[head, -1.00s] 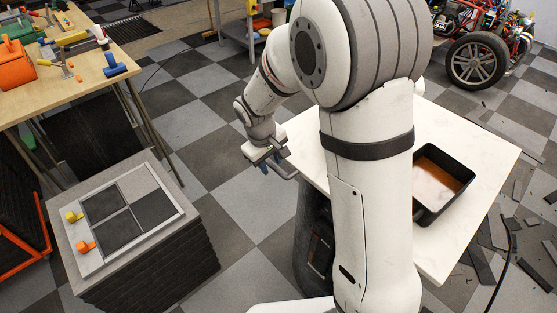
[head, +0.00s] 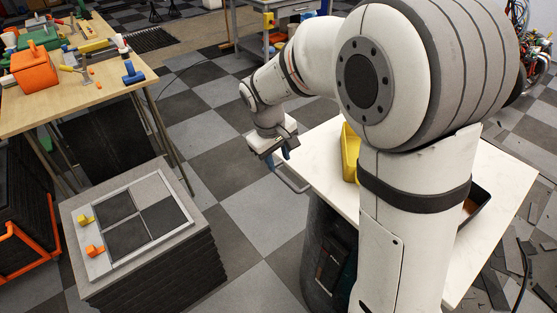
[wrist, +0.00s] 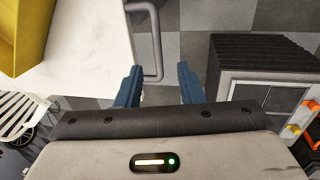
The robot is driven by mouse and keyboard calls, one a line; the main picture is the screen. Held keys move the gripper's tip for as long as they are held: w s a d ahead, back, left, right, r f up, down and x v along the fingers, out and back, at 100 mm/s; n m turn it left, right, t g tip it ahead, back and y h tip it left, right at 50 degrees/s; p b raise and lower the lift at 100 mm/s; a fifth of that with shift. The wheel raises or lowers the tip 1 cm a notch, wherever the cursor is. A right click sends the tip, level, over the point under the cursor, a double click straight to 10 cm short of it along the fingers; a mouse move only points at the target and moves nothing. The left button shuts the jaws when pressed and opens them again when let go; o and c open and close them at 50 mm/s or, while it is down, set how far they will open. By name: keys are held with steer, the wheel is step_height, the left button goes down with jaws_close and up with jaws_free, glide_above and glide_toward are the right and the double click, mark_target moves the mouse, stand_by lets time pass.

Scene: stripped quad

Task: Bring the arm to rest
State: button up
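My white arm fills the right half of the head view, bent at the elbow and reaching left past the white table's edge. My gripper (head: 277,162) hangs at its end, pointing down, near the table's left corner. In the wrist view my gripper (wrist: 158,78) shows two blue fingers standing apart, with nothing between them. Below the fingers are the floor tiles and a bent grey bar; whether the bar touches a finger cannot be told.
The white table (head: 325,140) carries a yellow bin (head: 350,152) and a black tray (head: 477,203), partly hidden by my arm. A grey block stand (head: 205,203) with a four-square board, yellow piece (head: 85,221) and orange piece (head: 95,251) stands left. A wooden workbench (head: 100,85) holds tools. Checkered floor between is clear.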

stand_by(0.3)
steer(key=s+d+r+m+y, duration=0.1)
steer(key=s+d+r+m, duration=0.1)
steer(key=s+d, duration=0.4)
steer(key=s+d+r+m+t, duration=0.1)
steer(key=s+d+r+m, duration=0.2)
steer(key=s, duration=1)
steer(key=d+m, duration=0.2)
steer(key=d, duration=0.2)
steer(key=shift+s+r+y, duration=0.25)
steer(key=shift+r+y, duration=0.1)
steer(key=shift+y, duration=0.05)
stand_by(0.3)
